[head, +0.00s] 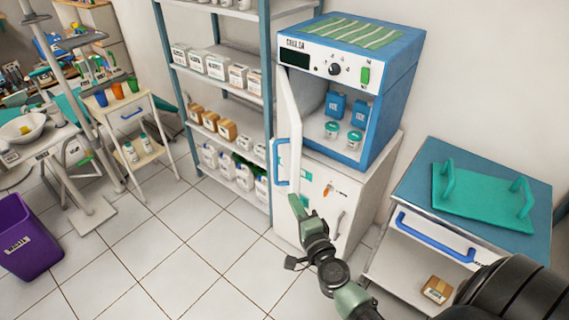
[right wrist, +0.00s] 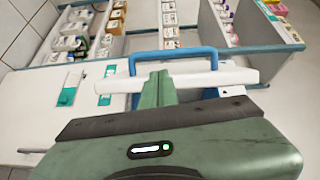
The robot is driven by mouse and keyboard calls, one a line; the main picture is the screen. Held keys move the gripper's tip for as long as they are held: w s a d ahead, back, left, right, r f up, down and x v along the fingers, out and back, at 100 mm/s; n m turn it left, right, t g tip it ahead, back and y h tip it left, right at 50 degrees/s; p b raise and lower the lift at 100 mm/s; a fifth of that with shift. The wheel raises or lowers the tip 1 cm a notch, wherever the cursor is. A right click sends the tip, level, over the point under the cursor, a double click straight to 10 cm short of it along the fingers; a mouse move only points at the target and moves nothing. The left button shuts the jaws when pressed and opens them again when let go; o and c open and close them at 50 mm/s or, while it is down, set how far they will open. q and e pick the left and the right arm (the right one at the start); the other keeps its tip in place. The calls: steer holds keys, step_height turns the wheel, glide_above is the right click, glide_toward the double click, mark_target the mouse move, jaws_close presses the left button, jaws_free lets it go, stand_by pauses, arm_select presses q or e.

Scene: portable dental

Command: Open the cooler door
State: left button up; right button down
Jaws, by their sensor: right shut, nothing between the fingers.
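The cooler (head: 400,70) is a blue box with a white control panel, standing on a white cabinet. Its white door (head: 290,115) stands open, swung out on the left side, so the inside shows. The blue door handle (head: 282,162) is on the door's outer face; it also shows in the right wrist view (right wrist: 172,52). My right gripper (head: 297,206) is shut and empty, just below the handle and door in the head view. In the right wrist view its closed fingers (right wrist: 157,85) are close to the door edge and handle; contact cannot be told. My left gripper is out of view.
Blue bottles (head: 335,104) and green-lidded jars (head: 354,138) stand inside the cooler. A shelf rack (head: 222,90) with boxes stands left of it. A blue-topped cart (head: 410,185) with a green tray (head: 470,190) stands at right. The tiled floor is clear in front.

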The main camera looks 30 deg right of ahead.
steer(key=w+d+r+m, duration=0.1)
steer(key=w+d+r, duration=0.1)
steer(key=w, duration=0.8)
steer(key=shift+d+r+h, duration=0.2)
steer(key=shift+r+h, duration=0.1)
steer(key=shift+r, duration=0.1)
steer(key=shift+a, duration=0.1)
